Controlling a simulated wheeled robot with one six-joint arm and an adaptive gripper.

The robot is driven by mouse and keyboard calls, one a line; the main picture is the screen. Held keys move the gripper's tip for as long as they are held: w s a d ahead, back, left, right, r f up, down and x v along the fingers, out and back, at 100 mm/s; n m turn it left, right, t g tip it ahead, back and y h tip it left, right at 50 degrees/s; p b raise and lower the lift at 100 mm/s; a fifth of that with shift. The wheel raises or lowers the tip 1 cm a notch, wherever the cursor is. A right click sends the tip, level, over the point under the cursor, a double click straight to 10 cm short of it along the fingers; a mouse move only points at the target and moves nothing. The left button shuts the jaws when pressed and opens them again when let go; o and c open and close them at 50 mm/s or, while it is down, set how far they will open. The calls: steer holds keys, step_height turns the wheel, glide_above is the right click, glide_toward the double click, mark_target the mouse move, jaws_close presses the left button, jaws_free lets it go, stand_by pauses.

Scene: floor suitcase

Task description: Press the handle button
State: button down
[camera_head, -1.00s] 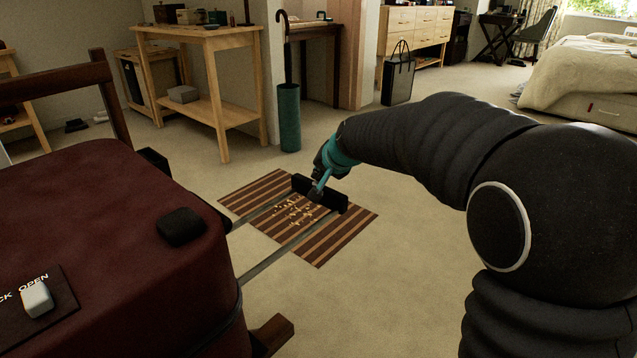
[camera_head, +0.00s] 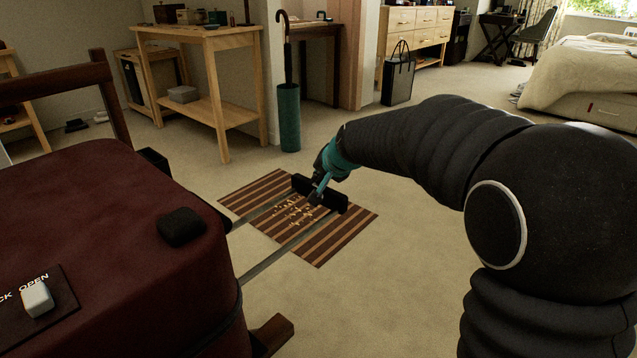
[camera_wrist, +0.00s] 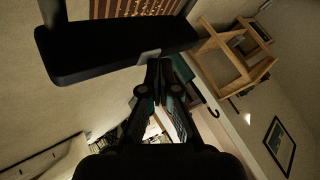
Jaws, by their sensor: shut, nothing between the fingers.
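A dark red suitcase (camera_head: 110,200) lies at the left with two metal rods extending from its end. The rods end in a black handle bar (camera_head: 335,201), which also crosses the upper left of the wrist view (camera_wrist: 100,55). A small grey button (camera_wrist: 147,56) shows at the bar's near edge in the wrist view. My gripper (camera_head: 318,192) is at the middle of the handle. In the wrist view its closed, empty fingertips (camera_wrist: 159,64) are right beside the button. I cannot tell whether they touch it or whether it is pressed in.
A brown striped mat (camera_head: 350,218) lies on the floor beneath the handle. A white slider (camera_head: 37,299) by the word OPEN sits on the suitcase. A wooden table (camera_head: 205,38) and a green umbrella stand (camera_head: 289,118) are behind. The carpet right of the handle is clear.

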steer(key=shift+r+p, duration=0.7)
steer(key=shift+r, duration=0.2)
steer(key=shift+r+p, duration=2)
steer(key=shift+r, duration=0.55)
steer(key=shift+f, duration=0.1)
